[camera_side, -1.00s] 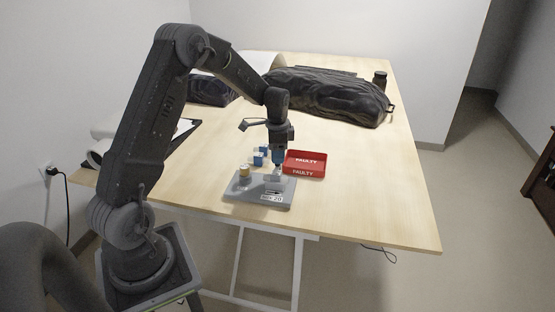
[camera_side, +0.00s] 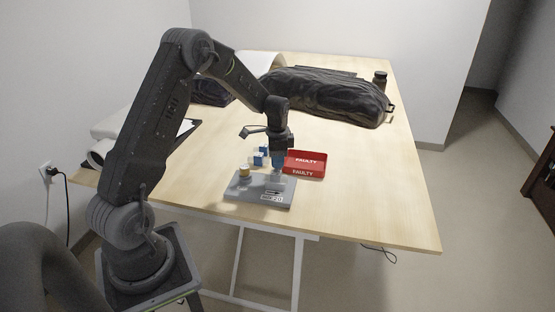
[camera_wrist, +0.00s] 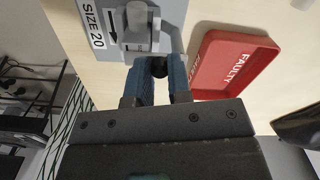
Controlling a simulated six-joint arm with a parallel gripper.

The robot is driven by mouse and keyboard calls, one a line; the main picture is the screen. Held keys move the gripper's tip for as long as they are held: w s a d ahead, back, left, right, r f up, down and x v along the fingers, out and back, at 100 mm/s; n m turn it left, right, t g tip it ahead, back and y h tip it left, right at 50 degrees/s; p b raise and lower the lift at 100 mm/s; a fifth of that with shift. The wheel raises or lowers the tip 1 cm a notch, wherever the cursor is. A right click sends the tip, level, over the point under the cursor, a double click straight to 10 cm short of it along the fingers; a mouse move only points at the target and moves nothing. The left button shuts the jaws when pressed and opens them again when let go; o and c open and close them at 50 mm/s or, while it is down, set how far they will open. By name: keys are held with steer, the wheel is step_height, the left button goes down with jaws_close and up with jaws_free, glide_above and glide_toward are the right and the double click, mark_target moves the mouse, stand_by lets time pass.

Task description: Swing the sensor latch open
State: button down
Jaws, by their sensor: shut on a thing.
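The sensor latch (camera_wrist: 168,30) is a grey lever on the grey plate labelled SIZE 20 (camera_wrist: 88,40), seen at the top of the wrist view. The plate also shows in the side view (camera_side: 236,195), near the table's front edge. My gripper (camera_wrist: 160,66) has its blue fingers shut on the dark knob at the latch's end. In the side view my gripper (camera_side: 277,171) points down at the back right part of the plate. The fingers hide much of the knob, and I cannot tell the latch's exact angle.
A red tray marked FAULTY (camera_side: 318,165) stands close to the right of my gripper. A brass-coloured cylinder (camera_side: 244,171) stands on the plate's left. Blue and white blocks (camera_side: 257,160) lie behind it. A black bag (camera_side: 330,95) lies farther back. The table's right side is clear.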

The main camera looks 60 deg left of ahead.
steer(key=shift+n, duration=0.4)
steer(key=n, duration=0.3)
steer(key=shift+w+d+n, duration=0.2)
steer(key=shift+w+n, duration=0.1)
steer(key=n, duration=0.4)
steer(key=shift+w+d+n, duration=0.1)
steer(key=shift+w+n, duration=0.2)
steer(key=shift+w, duration=0.1)
steer(key=n, duration=0.4)
steer(key=shift+w, duration=0.4)
steer(key=shift+w+a+n, duration=0.15)
steer(key=shift+n, duration=0.85)
steer(key=shift+w+a+n, duration=0.1)
steer(key=shift+n, duration=0.9)
steer(key=c, duration=1.1)
jaws_free()
steer(key=shift+o, duration=0.2)
steer(key=shift+r, duration=0.1)
